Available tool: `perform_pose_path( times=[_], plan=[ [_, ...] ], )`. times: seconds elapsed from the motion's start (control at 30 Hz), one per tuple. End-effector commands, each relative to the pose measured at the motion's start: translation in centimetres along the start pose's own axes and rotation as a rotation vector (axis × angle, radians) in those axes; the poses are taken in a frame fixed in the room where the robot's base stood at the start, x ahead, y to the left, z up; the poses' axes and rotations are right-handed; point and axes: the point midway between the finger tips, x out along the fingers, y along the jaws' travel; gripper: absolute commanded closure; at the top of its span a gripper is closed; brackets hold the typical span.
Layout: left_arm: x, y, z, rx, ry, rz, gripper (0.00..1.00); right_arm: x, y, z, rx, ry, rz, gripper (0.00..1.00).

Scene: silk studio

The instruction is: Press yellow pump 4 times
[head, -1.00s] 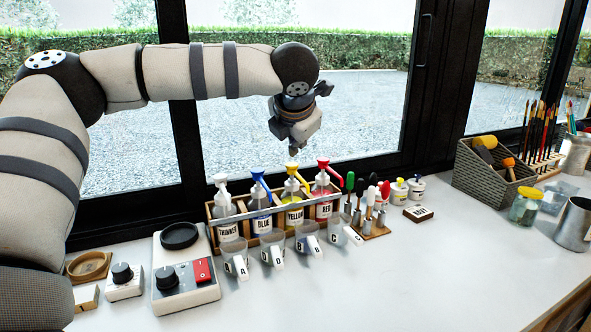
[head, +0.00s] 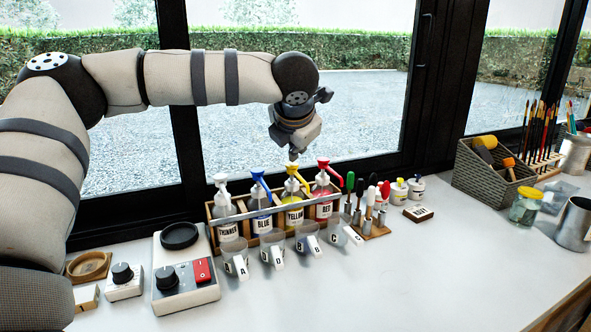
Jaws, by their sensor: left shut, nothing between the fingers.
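The yellow pump bottle (head: 294,213), labelled YELLOW, stands upright in a wooden rack (head: 248,237) between the blue bottle (head: 262,221) and the red bottle (head: 324,206). Its yellow pump head (head: 292,170) is at the top. My left gripper (head: 293,157) points down with its fingers shut and empty. Its tips are right above the yellow pump head, very close to it; I cannot tell whether they touch. My right gripper is not in view.
A white-capped thinner bottle (head: 227,225) fills the rack's left slot. Several clear cups (head: 272,250) stand in front. A mixer with a red switch (head: 185,270) is at left, coloured-handled tools (head: 372,210) at right. The front counter is clear.

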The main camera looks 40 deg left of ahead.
Motion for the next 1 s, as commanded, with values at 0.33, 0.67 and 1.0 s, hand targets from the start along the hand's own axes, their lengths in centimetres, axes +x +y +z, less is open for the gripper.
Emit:
perform_pose_path(
  times=[0.33,0.67,1.0],
  plan=[
    [0.31,-0.21,-0.22,0.000,0.000,0.001,1.00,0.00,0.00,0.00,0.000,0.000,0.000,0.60],
    [0.61,-0.44,-0.45,0.000,0.001,0.000,1.00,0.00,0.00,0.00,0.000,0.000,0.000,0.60],
    [0.94,-0.69,-0.72,0.001,0.003,-0.001,1.00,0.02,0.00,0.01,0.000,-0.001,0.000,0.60]
  ],
)
